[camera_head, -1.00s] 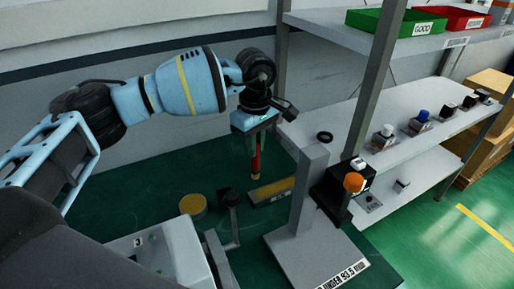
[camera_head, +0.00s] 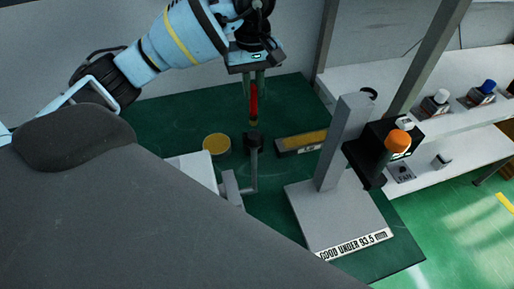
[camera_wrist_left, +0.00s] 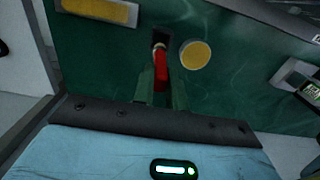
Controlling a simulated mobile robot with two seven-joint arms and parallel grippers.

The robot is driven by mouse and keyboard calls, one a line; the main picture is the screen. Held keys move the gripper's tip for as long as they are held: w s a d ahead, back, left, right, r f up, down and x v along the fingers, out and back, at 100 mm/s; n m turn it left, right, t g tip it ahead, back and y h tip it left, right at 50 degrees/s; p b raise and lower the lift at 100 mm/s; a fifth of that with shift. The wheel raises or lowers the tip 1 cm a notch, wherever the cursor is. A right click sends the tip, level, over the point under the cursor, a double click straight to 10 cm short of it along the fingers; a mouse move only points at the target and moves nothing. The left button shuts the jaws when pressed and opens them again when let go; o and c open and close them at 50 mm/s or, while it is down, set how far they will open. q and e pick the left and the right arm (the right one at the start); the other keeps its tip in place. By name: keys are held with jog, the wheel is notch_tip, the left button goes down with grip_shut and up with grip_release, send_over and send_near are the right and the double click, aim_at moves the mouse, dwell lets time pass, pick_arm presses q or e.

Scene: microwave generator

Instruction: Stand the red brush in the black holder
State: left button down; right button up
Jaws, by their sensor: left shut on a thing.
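The red brush (camera_head: 254,104) hangs upright from my left gripper (camera_head: 254,92), whose fingers are shut on it. Its pale lower end points down just above the black holder (camera_head: 254,141), a small dark cup by the grey fixture. In the left wrist view the brush (camera_wrist_left: 161,72) sits between the fingers of my left gripper (camera_wrist_left: 161,88). Its far end overlaps the dark holder (camera_wrist_left: 160,38) there. I cannot tell whether the tip has entered the opening. My right gripper is not in view.
A round yellow-topped disc (camera_head: 216,144) lies left of the holder, and a grey block with a yellow top (camera_head: 301,141) lies right. Bare green table surface lies behind the holder.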

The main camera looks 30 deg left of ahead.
aim_at(252, 118)
pick_arm(q)
jog(key=shift+a+r, duration=0.1)
jog(key=shift+a, duration=0.1)
notch_tip(252, 118, down, 6)
jog(key=shift+s+r+b, duration=0.1)
jog(key=shift+r+b, duration=0.15)
jog(key=shift+b, duration=0.05)
jog(key=shift+f, duration=2.25)
